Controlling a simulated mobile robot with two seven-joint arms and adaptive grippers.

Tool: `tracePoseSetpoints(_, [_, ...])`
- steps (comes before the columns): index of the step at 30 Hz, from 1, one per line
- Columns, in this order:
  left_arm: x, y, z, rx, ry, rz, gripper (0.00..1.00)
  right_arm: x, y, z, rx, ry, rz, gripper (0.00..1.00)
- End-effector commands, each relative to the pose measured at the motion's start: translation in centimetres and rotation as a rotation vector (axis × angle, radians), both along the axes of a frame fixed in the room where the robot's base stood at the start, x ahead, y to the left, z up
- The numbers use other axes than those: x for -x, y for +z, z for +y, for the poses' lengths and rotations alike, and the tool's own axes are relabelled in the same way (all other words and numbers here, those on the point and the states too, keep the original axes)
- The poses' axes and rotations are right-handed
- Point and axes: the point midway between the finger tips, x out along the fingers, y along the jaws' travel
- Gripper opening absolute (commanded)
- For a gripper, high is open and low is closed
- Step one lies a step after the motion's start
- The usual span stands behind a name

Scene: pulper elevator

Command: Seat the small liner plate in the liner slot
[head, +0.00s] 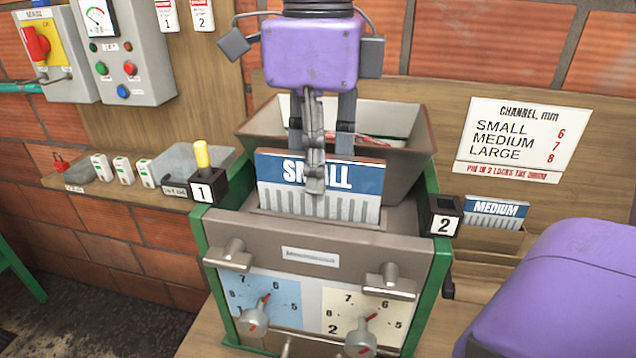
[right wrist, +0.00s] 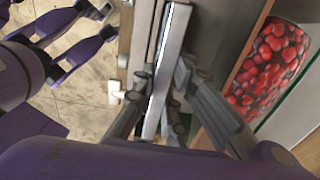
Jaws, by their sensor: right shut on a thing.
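The small liner plate (head: 355,180), blue with "SMALL" above grey stripes, stands upright at the top of the machine, in front of the hopper. My right gripper (head: 314,185) comes down from above and is shut on the plate near its middle. In the right wrist view the plate (right wrist: 165,80) shows edge-on between the fingers. The plate's lower edge meets the liner slot (head: 275,218) in the machine's top; how deep it sits I cannot tell. My left gripper (right wrist: 92,38) shows only in the right wrist view, fingers apart and empty.
The hopper (head: 412,160) stands behind the plate; red cherries (right wrist: 270,65) show in the wrist view. A yellow-handled pin (head: 202,155) stands in block 1. Block 2 (head: 444,216) has no pin. The medium plate (head: 495,210) rests in a rack at right. Two dials (head: 362,336) are on the front.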

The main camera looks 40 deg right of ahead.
Motion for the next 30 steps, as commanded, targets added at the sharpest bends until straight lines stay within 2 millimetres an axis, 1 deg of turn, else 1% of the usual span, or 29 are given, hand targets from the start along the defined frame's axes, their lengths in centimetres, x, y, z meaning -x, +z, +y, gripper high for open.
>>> tracePoseSetpoints(3, [-0.5, 0.3, 0.0, 0.0, -0.002, -0.01, 0.31, 0.1, -1.8, 0.0, 0.0, 0.0, 0.003, 0.0])
tracePoseSetpoints(6, [-0.9, 0.6, -0.1, 0.001, -0.003, -0.018, 0.31, 0.0, -2.7, 0.0, -0.001, -0.001, 0.001, 0.0])
tracePoseSetpoints(12, [-1.4, 0.9, -0.2, 0.002, -0.004, -0.029, 0.31, 0.0, -2.7, 0.0, -0.001, -0.001, -0.002, 0.0])
tracePoseSetpoints(17, [-1.2, 0.5, -0.2, 0.002, -0.005, -0.024, 0.31, 0.0, -3.1, 0.0, -0.001, 0.0, 0.001, 0.0])
tracePoseSetpoints(18, [-1.2, 0.6, -0.2, 0.001, -0.006, -0.025, 0.31, 0.0, -3.1, 0.0, -0.001, -0.001, 0.001, 0.17])
tracePoseSetpoints(21, [-1.2, 0.6, -0.2, 0.001, -0.006, -0.024, 0.31, 0.0, -3.0, 0.0, -0.001, -0.001, 0.001, 0.31])
tracePoseSetpoints(30, [-1.0, 0.5, -0.1, 0.001, -0.005, -0.02, 0.31, 0.0, -2.9, 0.0, 0.0, -0.001, 0.0, 0.31])
